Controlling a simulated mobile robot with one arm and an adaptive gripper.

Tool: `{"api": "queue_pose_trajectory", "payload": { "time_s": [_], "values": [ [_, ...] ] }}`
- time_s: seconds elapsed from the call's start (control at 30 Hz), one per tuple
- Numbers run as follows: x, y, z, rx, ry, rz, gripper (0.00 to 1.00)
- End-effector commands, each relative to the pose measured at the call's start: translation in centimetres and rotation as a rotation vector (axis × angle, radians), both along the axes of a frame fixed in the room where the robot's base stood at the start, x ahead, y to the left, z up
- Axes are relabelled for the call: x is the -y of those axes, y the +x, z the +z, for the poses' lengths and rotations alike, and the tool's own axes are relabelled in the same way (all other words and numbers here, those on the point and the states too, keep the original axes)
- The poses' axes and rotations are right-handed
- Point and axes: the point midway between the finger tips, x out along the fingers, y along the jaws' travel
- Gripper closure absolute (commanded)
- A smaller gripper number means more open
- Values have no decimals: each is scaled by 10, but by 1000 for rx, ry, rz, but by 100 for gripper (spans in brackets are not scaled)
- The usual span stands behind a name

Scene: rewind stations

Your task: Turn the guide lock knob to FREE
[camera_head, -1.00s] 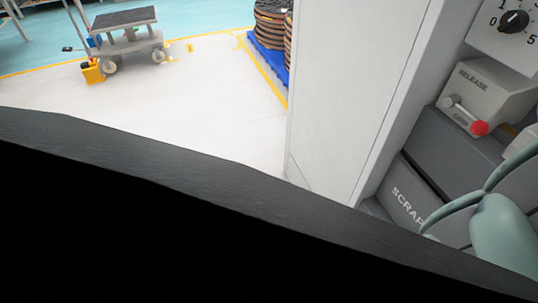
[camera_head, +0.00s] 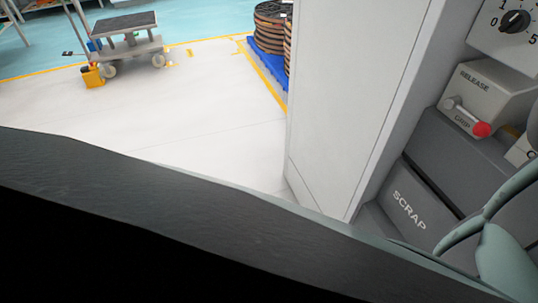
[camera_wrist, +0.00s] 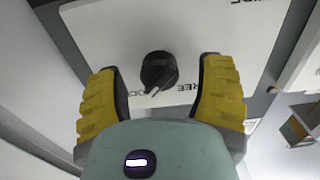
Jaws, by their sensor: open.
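The guide lock knob (camera_wrist: 158,71), small, round and black, sits on a white label plate (camera_wrist: 110,30) in the wrist view. Its white pointer mark is turned toward the lettering at its lower edge. FREE is partly readable to the right of the pointer and part of another word shows to its left. I cannot tell which word the pointer marks. My gripper (camera_wrist: 161,73) is open, with one yellow-padded finger on each side of the knob and clear gaps between. The head view does not show this knob or my fingers.
In the head view, a grey RELEASE/GRIP box (camera_head: 488,98) with a red-tipped lever, a SCRAP bin (camera_head: 408,208) and a black numbered dial (camera_head: 514,21) stand at right. A white cabinet (camera_head: 350,90) is left of them. A cart (camera_head: 125,45) stands on open floor.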

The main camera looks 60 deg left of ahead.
Motion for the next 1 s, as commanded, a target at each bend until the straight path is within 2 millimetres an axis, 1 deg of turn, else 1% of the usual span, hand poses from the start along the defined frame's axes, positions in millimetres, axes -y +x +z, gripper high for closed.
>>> {"api": "queue_pose_trajectory", "payload": {
  "time_s": [0.13,0.17,0.83,0.87,1.0],
  "values": [
    [-1,1,0,0,0,4,32],
    [-1,1,0,0,0,3,29],
    [0,0,0,0,0,1,98],
    [0,0,0,0,0,1,100],
    [0,0,0,1,0,1,100]
  ]
}}
